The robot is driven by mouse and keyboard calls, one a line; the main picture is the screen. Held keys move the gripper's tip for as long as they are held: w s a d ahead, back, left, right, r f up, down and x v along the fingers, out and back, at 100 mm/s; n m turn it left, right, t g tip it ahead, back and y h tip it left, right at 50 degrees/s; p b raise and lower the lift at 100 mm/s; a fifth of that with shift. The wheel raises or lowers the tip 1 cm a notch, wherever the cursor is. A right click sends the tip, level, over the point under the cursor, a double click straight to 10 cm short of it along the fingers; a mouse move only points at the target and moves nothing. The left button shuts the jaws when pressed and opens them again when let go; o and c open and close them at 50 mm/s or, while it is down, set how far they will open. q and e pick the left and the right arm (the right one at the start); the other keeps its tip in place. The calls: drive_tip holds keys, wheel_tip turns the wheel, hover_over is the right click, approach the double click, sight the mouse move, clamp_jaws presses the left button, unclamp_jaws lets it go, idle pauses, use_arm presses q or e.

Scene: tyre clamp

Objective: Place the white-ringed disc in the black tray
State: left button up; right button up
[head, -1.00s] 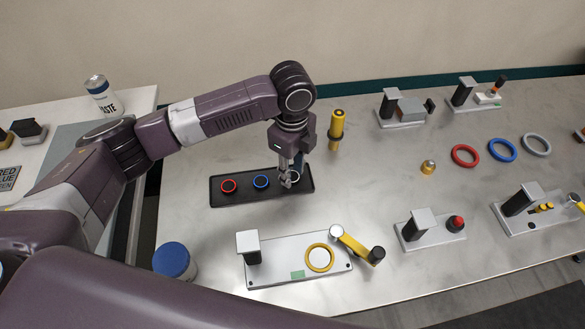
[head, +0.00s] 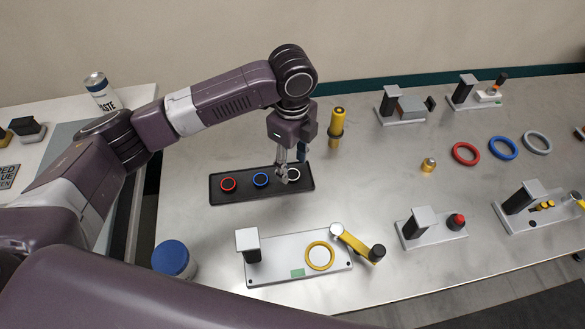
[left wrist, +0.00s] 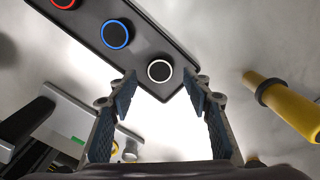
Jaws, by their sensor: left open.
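The black tray (head: 262,185) lies on the metal table, left of centre in the head view; its corner (left wrist: 185,58) shows in the left wrist view. The white-ringed disc (left wrist: 159,70) lies in the tray at its right end, and it also shows in the head view (head: 294,174). Beside it in the tray are a blue-ringed disc (head: 261,180) and a red-ringed disc (head: 228,184). My left gripper (head: 283,176) is open above the tray's right end. In the left wrist view its fingers (left wrist: 160,84) are apart with the white-ringed disc between and beyond them, not gripped. My right gripper is not seen.
A yellow cylinder (head: 337,127) stands behind the gripper. A clamp plate (head: 285,266) with a yellow ring (head: 320,256) lies in front. Red (head: 465,154), blue (head: 502,149) and grey (head: 537,143) rings lie at right. A blue-lidded jar (head: 174,260) stands front left.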

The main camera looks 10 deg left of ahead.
sight(293, 175)
use_arm(q)
wheel_tip(293, 175, up, 10)
drive_tip(key=b, duration=0.1)
drive_tip(key=shift+f, duration=0.15)
idle(0.5)
